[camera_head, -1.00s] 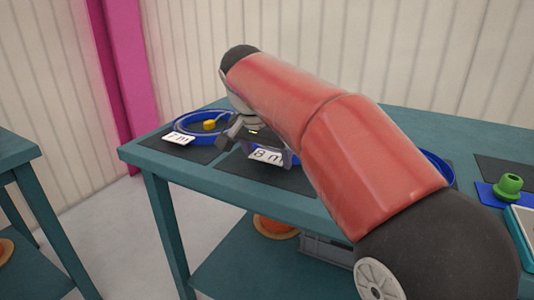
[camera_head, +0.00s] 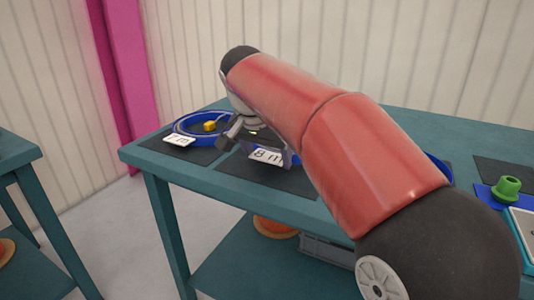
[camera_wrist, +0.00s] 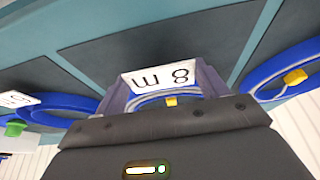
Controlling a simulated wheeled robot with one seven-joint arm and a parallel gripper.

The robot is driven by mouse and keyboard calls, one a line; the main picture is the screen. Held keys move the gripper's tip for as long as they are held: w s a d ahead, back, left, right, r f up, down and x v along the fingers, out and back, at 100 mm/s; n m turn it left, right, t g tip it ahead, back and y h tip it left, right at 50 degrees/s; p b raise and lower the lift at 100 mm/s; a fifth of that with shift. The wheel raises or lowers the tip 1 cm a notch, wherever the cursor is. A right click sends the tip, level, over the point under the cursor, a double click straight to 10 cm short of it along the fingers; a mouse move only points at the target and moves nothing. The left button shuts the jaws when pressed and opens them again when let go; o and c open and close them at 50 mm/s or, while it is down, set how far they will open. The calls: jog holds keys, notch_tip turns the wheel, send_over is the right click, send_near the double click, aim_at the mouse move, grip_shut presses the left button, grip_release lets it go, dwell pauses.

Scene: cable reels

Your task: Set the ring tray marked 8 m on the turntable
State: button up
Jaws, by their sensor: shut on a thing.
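The ring tray marked 8 m (camera_head: 267,156) shows mostly as its white label, under my gripper at the table's left half. In the wrist view its label (camera_wrist: 160,78) reads upside down between the two fingers, with a piece of blue ring and a yellow block below it. My gripper (camera_head: 259,146) is shut on this tray; its fingers also show in the wrist view (camera_wrist: 165,88). I cannot tell whether the tray touches the dark mat. My arm hides much of the table. I cannot identify the turntable in either view.
Another blue ring tray (camera_head: 180,128) with a yellow block and a white label sits close on the left. A further blue ring (camera_head: 439,169) is partly behind my arm. A green knob (camera_head: 507,186) on a blue base stands at the right. Dark mats mark the teal table (camera_head: 455,130).

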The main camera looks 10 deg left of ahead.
jog(key=shift+r, duration=0.3)
jog(key=shift+r, duration=1.85)
notch_tip(320, 180, up, 10)
dwell(0.5)
